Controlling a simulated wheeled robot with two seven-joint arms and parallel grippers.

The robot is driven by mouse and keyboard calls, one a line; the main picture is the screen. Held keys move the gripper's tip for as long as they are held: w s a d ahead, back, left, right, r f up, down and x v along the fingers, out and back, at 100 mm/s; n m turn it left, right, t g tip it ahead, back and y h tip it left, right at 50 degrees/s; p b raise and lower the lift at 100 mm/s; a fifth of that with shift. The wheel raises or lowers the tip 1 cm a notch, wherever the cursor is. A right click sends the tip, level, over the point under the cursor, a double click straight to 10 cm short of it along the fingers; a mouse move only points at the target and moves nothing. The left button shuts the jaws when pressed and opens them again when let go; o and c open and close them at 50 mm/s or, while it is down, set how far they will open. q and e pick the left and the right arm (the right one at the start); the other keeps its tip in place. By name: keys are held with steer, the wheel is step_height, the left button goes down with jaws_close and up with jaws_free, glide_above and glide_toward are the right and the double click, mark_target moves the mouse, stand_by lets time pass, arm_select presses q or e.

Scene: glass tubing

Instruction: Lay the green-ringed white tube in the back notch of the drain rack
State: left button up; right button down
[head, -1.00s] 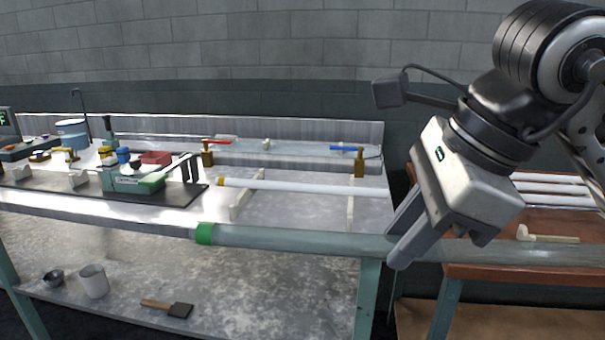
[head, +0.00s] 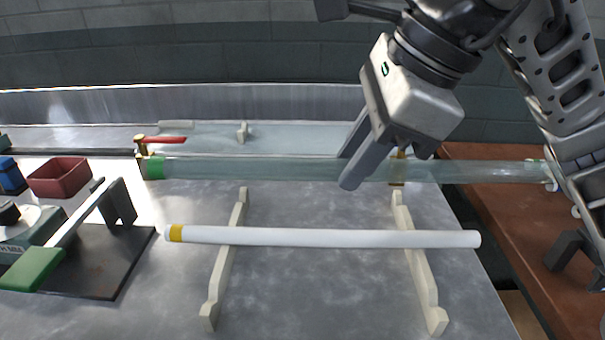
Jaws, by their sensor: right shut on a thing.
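My right gripper (head: 384,165) is shut on a long tube with a green ring (head: 155,168) at its left end. The tube's body (head: 260,168) looks clear and pale green rather than white. It is held roughly level, spanning left to right, and appears beyond the drain rack. The drain rack has two cream notched rails, left (head: 221,275) and right (head: 424,285). A white tube with a yellow ring (head: 320,237) lies across both rails, in front of the held tube in the picture. The rails' back ends look bare. My left gripper is out of view.
A brass valve with a red handle (head: 165,140) stands close behind the held tube's left end. A dark plate (head: 95,262) with a green-handled tool (head: 32,268) and a red box (head: 58,177) are at left. A brown bench (head: 500,215) is at right.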

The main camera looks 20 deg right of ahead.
steer(key=w+d+f, duration=0.1)
steer(key=w+f, duration=0.3)
steer(key=w+d+f, duration=0.1)
steer(key=w+f, duration=0.3)
steer(key=w+d+f, duration=0.1)
steer(key=w+f, duration=0.4)
steer(key=shift+w+d, duration=0.1)
steer(key=shift+d, duration=0.25)
steer(key=shift+f+b, duration=0.5)
steer(key=shift+b, duration=0.2)
steer(key=c, duration=1.2)
jaws_free()
steer(key=shift+c, duration=0.2)
